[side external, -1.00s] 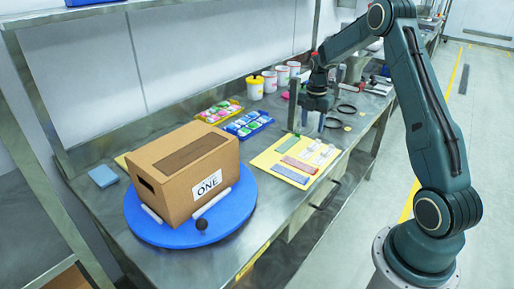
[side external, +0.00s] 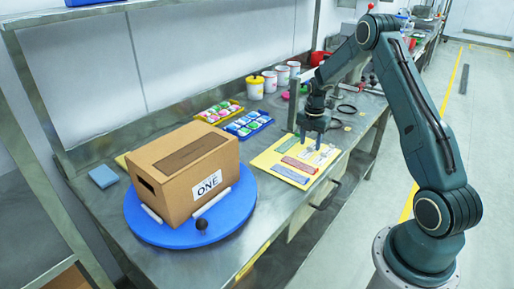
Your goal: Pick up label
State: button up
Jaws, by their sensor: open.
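A yellow sheet (side external: 262,160) lies flat on the steel bench and carries several strips that look like labels. A red strip (side external: 299,165) lies in its middle, a blue-grey strip (side external: 290,174) near its front edge, and a green strip (side external: 287,144) near the back. Paler strips (side external: 322,157) lie at the right. My gripper (side external: 310,145) points down over the back part of the sheet, close above the strips, with its fingers apart and nothing seen between them. It hides part of the sheet. I cannot tell whether the fingertips touch it.
A cardboard box (side external: 187,172) marked ONE stands on a blue round turntable (side external: 245,205) at the left. Trays of coloured items (side external: 247,124) and several tubs (side external: 282,76) stand behind the sheet. Black rings (side external: 347,109) lie to the right.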

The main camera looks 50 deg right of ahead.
jog(key=shift+f, duration=0.85)
jog(key=c, duration=0.8)
